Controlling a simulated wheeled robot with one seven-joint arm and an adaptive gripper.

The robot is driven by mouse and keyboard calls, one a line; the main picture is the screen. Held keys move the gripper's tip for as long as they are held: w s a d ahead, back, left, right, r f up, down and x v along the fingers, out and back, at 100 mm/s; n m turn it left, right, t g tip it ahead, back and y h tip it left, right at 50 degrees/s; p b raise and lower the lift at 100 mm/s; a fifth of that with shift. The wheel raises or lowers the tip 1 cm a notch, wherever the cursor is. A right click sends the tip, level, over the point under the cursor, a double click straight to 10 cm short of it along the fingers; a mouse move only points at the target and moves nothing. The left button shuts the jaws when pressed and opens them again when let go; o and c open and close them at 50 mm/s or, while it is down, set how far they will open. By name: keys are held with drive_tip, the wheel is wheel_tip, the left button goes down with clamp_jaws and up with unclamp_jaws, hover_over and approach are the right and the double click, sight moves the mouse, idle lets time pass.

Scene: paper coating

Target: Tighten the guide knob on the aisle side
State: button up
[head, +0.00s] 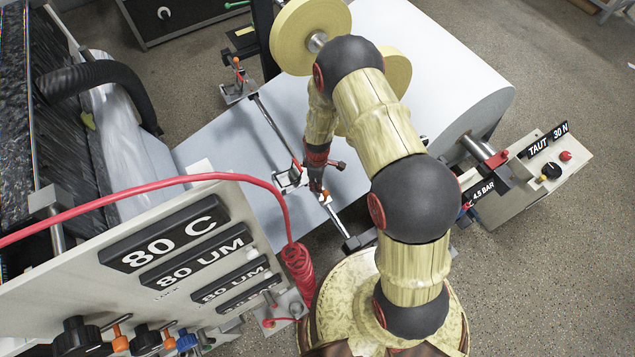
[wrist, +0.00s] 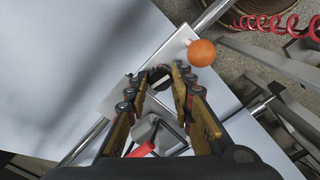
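My gripper (head: 318,186) points down over the rod's near end, beside an orange ball knob (head: 327,194). In the wrist view my gripper's fingertips (wrist: 162,74) stand apart on either side of a dark round knob (wrist: 158,73) on a white plate (wrist: 135,90). I cannot tell whether they touch it. The orange ball (wrist: 201,53) is just right of the right fingertip, outside the fingers. A grey block (wrist: 160,137) with a red handle shows between the fingers.
A control panel (head: 120,290) with knobs and a coiled red hose (head: 298,265) stand at front left. The large white roll (head: 440,70) and yellow rolls (head: 290,40) lie behind my arm. A tension box (head: 540,180) stands at right.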

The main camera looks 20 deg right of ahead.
clamp_jaws()
drive_tip(key=m, duration=0.8)
drive_tip(key=shift+b, duration=0.4)
drive_tip(key=m, duration=0.4)
drive_tip(key=shift+m, duration=0.3)
drive_tip(key=m, duration=0.4)
drive_tip(key=shift+m, duration=0.4)
drive_tip(key=o, duration=0.5)
unclamp_jaws()
